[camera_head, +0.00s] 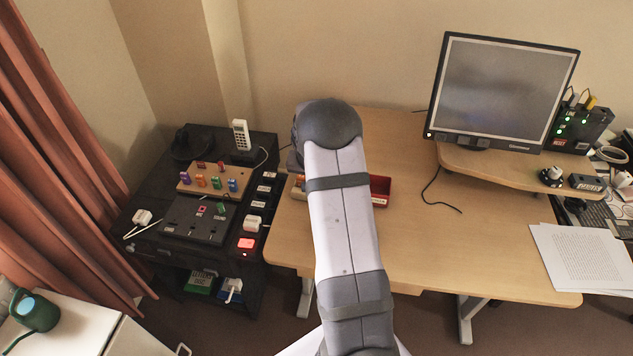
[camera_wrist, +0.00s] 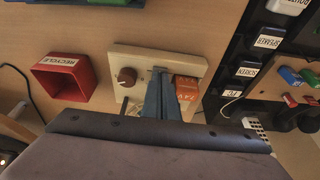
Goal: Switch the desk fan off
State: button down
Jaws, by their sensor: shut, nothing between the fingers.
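I do not recognise a desk fan in either view. In the wrist view a cream control panel (camera_wrist: 133,63) lies on the desk. It carries a brown round knob (camera_wrist: 127,76), a small metal-looking part (camera_wrist: 160,70) and an orange block (camera_wrist: 187,88) with unclear lettering. My gripper (camera_wrist: 161,76) is shut and empty, its fingertips over the panel between knob and block. They hide part of the panel, and I cannot tell whether they touch it. In the head view my arm covers the gripper and most of the panel; the orange block (camera_head: 299,181) shows at its left.
A red box (camera_wrist: 63,77) labelled RECYCLE stands beside the panel. A black strip with labelled sockets (camera_wrist: 247,70) runs along the other side; a red-lit switch (camera_head: 247,244) shows on the black stand. The monitor (camera_head: 505,88) stands at the right. The front desk middle is clear.

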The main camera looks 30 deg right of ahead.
jog(key=shift+s+a+f, duration=0.1)
jog(key=shift+s+f, duration=0.05)
jog(key=shift+f, duration=0.05)
notch_tip(320, 180, up, 5)
jog(key=p, duration=0.3)
jog(key=shift+a+f, duration=0.1)
jog(key=shift+f, duration=0.05)
jog(key=shift+s+a+r+b, duration=0.1)
jog(key=shift+a+r+b, duration=0.05)
jog(key=shift+r+b, duration=0.3)
jog(key=b+v, duration=0.1)
jog(key=v, duration=0.7)
jog(key=shift+s+r+b, duration=0.15)
jog(key=shift+r+b, duration=0.2)
jog(key=shift+w+d+r+b, duration=0.15)
jog(key=shift+w+d+b, duration=0.2)
jog(key=shift+d+b, duration=0.5)
jog(key=shift+a, duration=0.2)
